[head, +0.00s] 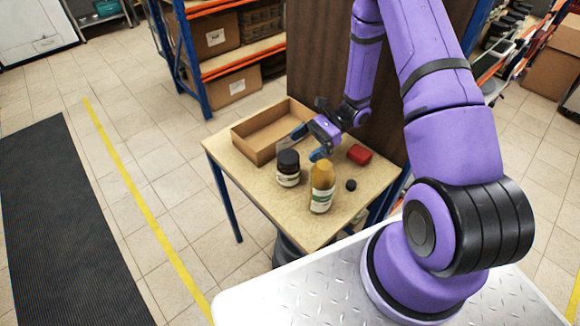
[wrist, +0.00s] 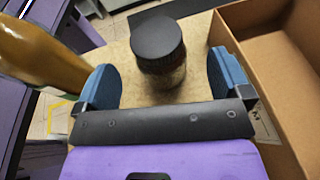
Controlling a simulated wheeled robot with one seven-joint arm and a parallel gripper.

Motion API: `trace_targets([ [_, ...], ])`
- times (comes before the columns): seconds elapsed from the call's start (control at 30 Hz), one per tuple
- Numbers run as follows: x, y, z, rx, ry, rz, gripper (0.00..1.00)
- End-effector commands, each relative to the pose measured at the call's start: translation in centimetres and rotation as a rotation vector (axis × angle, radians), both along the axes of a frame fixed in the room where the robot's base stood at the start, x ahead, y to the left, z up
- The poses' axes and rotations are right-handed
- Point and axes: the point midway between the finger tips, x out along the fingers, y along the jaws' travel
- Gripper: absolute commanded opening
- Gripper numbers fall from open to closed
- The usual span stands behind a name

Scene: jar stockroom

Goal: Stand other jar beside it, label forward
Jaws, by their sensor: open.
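A dark jar with a black lid and a pale label (head: 288,169) stands upright on the small table (head: 261,200). A jar with a mustard-yellow top and a pale label (head: 322,187) stands upright to its right and nearer the front; a gap shows between them. My gripper (head: 308,147) is low over the table behind the jars. In the wrist view its blue fingers are open (wrist: 157,82), with the black-lidded jar (wrist: 160,50) in line with the gap between them, apparently beyond the tips. The yellow jar (wrist: 38,55) is outside the left finger. The wrist view does not show the labels clearly.
An open cardboard box (head: 259,149) stands at the table's back left, close to my gripper. A red block (head: 360,154) and a small black round thing (head: 351,185) lie to the right. The table's front left is clear.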

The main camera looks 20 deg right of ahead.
Motion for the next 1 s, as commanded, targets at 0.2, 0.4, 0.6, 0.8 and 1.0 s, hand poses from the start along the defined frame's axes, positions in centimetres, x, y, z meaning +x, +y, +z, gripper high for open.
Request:
trace_targets([
  [0.2, -0.4, 2.1, -0.5, 0.000, 0.001, 0.004, 0.96],
  [0.4, -1.1, 4.8, -1.1, -0.001, 0.000, 0.005, 0.96],
  [0.6, -1.2, 6.1, -1.5, -0.001, 0.000, 0.003, 0.96],
  [0.8, -1.2, 6.1, -1.5, -0.001, 0.000, 0.002, 0.96],
  [1.0, -1.2, 6.1, -1.5, -0.001, -0.001, 0.003, 0.52],
])
